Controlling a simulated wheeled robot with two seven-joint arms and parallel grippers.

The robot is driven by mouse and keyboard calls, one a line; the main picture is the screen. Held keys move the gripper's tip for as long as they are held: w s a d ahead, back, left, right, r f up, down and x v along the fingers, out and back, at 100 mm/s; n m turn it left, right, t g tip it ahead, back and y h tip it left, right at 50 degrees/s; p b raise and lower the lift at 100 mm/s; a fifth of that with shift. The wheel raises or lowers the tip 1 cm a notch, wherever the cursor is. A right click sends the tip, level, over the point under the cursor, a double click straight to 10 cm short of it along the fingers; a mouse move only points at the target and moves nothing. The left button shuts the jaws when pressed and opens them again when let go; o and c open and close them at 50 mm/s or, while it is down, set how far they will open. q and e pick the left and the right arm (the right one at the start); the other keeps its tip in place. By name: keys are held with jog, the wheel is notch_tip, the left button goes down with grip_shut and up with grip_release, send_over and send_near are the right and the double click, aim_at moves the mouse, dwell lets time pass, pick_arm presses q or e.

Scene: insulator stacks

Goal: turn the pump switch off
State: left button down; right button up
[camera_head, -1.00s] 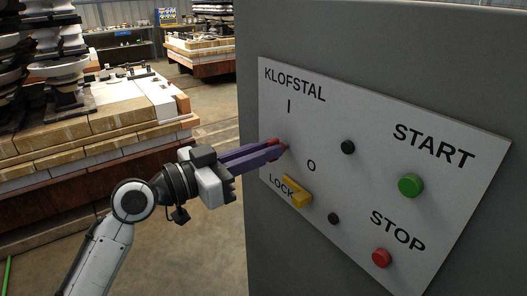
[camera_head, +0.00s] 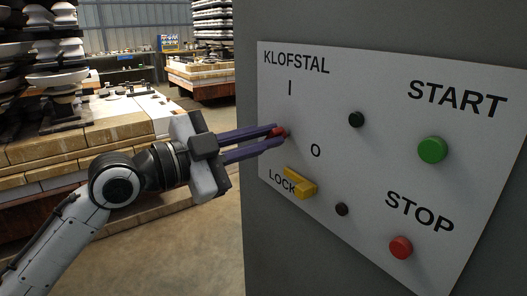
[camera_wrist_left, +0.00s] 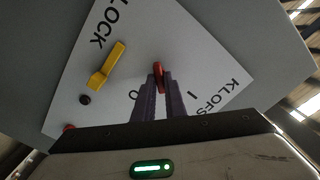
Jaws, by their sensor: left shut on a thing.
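The white control panel (camera_head: 330,95) is on the front of a grey cabinet. The red pump switch (camera_head: 280,132) is at its left, between the I and O marks and under the label KLOFSTAL. My left gripper (camera_head: 279,140) has its two purple fingers around the switch, shut on it. In the left wrist view the red switch (camera_wrist_left: 158,76) shows between the fingertips, with the O on one side and the I on the other. The fingers hide part of the switch. My right gripper is not in view.
The yellow LOCK lever (camera_head: 300,183) sits just below the switch. A green START button (camera_head: 432,150), a red STOP button (camera_head: 400,247) and two dark knobs (camera_head: 356,119) are to the right. Pallets with insulator stacks (camera_head: 60,110) stand behind my left arm.

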pick_arm(q)
jog(key=m, duration=0.9)
jog(key=shift+f+b, duration=0.2)
jog(key=shift+b, duration=0.2)
jog(key=c, duration=1.8)
grip_release()
jog(key=shift+s, duration=0.1)
jog(key=shift+c, duration=0.2)
